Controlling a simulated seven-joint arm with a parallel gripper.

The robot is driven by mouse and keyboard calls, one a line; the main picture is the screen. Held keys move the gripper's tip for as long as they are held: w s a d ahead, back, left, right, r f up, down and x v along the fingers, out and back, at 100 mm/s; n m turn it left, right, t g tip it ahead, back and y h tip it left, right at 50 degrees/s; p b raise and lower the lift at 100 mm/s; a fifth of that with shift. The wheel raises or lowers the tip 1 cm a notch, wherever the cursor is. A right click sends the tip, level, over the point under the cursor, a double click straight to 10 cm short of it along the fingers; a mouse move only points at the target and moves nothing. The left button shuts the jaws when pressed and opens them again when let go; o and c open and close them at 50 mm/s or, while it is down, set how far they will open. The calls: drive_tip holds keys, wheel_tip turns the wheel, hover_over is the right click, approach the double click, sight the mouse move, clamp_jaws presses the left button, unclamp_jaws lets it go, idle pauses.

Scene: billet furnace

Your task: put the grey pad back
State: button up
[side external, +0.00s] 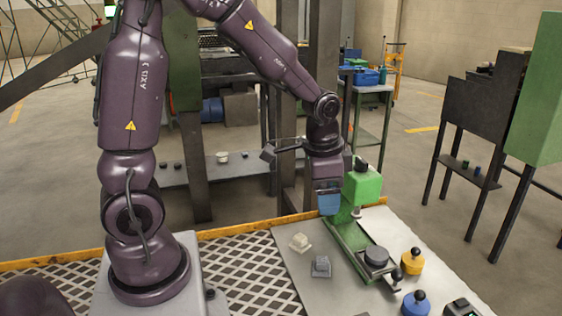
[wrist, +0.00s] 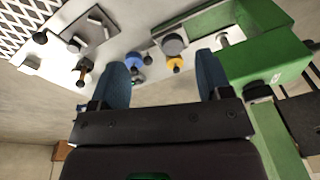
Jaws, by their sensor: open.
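My gripper (side external: 329,204) is open and empty, above the far side of the pale work plate, beside the green press head. In the wrist view its two blue fingers (wrist: 164,82) stand wide apart with nothing between them. A round grey pad (side external: 376,256) lies on the near end of the green press's base (side external: 345,235), apart from my gripper; it also shows in the wrist view (wrist: 173,45). A small grey block (side external: 321,266) sits on the plate left of the press. I cannot tell for certain which grey piece is the task's pad.
A cream block (side external: 300,243) lies near the plate's left edge. A yellow knobbed piece (side external: 411,264) and a blue one (side external: 416,304) stand right of the press base. The green press head (side external: 362,186) is close beside my gripper.

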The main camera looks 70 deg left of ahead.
drive_tip(key=s+d+r+n+t, duration=0.3)
drive_tip(key=s+d+r+t, duration=0.1)
drive_tip(key=s+r, duration=0.8)
drive_tip(key=shift+s+d+r, duration=0.25)
drive_tip(key=shift+d+r, duration=0.2)
drive_tip(key=shift+d, duration=0.25)
